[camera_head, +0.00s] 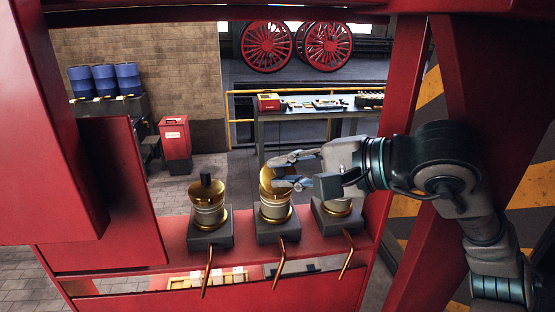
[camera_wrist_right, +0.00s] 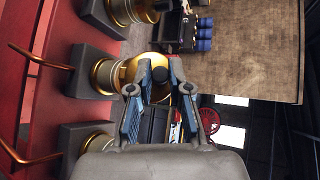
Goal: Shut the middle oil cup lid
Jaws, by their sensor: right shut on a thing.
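The middle oil cup (camera_head: 275,211) is a brass and pale cylinder on a dark block. Its gold lid (camera_head: 266,179) stands tilted up above the cup; in the wrist view the lid (camera_wrist_right: 133,68) shows behind my fingers. My right gripper (camera_head: 283,171) reaches in from the right with its fingers at the lid. In the wrist view the right gripper (camera_wrist_right: 160,88) is shut on the lid's dark knob (camera_wrist_right: 161,75). The fingers hide part of the lid. My left gripper is in neither view.
The left oil cup (camera_head: 209,214) has its lid down, dark knob on top. The right oil cup (camera_head: 340,207) stands partly hidden under my right gripper. Copper pipes (camera_head: 279,262) run down from the blocks. Red frame walls (camera_head: 95,190) flank the cups.

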